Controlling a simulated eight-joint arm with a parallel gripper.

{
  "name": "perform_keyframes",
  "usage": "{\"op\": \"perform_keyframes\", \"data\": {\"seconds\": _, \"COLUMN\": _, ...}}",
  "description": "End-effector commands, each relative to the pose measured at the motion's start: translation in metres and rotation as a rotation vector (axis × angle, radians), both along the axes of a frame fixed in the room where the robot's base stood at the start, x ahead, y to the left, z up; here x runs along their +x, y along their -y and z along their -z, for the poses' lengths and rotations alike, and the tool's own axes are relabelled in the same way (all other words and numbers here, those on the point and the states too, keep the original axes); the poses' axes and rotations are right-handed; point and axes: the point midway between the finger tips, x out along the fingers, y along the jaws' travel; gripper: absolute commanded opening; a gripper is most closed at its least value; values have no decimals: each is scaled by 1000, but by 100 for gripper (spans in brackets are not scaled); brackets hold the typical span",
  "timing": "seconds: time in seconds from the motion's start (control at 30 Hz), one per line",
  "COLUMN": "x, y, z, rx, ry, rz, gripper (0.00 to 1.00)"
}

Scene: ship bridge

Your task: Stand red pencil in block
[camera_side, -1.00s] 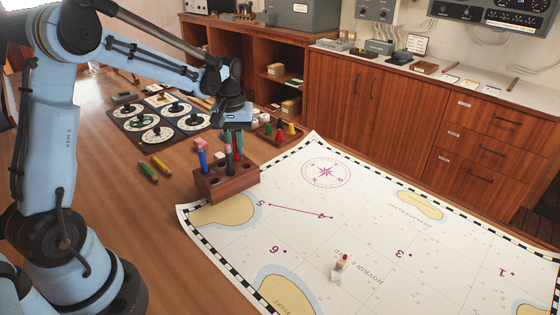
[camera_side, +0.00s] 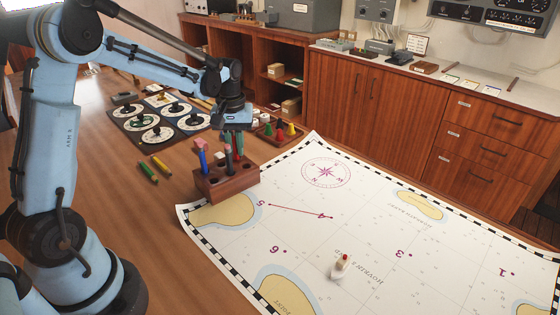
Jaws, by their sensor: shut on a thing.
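The wooden block (camera_side: 228,184) stands on the table at the chart's left corner, with several holes in its top. A blue pencil (camera_side: 202,160) stands upright in its left part. A dark pencil with a reddish tip (camera_side: 228,162) stands near its middle. My gripper (camera_side: 232,145) points down over the back of the block. It is shut on a slim upright pencil, apparently the red one (camera_side: 238,155), mostly hidden by the fingers and the block. I cannot tell whether its lower end is inside a hole.
A green pencil (camera_side: 148,172) and a yellow one (camera_side: 161,165) lie left of the block. A tray of coloured pegs (camera_side: 279,132) stands behind it, and a board of round dials (camera_side: 160,115) lies back left. A small white boat (camera_side: 340,268) sits on the chart (camera_side: 370,225).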

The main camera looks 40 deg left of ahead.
Motion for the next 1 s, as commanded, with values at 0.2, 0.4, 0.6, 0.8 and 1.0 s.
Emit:
{"op": "perform_keyframes", "data": {"seconds": 0.2, "x": 0, "y": 0, "z": 2, "rx": 0, "ry": 0, "rz": 0, "gripper": 0}}
{"op": "perform_keyframes", "data": {"seconds": 0.4, "x": 0, "y": 0, "z": 4, "rx": 0, "ry": 0, "rz": 0, "gripper": 0}}
{"op": "perform_keyframes", "data": {"seconds": 0.6, "x": 0, "y": 0, "z": 6, "rx": 0, "ry": 0, "rz": 0, "gripper": 0}}
{"op": "perform_keyframes", "data": {"seconds": 0.8, "x": 0, "y": 0, "z": 8, "rx": 0, "ry": 0, "rz": 0, "gripper": 0}}
{"op": "perform_keyframes", "data": {"seconds": 1.0, "x": 0, "y": 0, "z": 9, "rx": 0, "ry": 0, "rz": 0, "gripper": 0}}
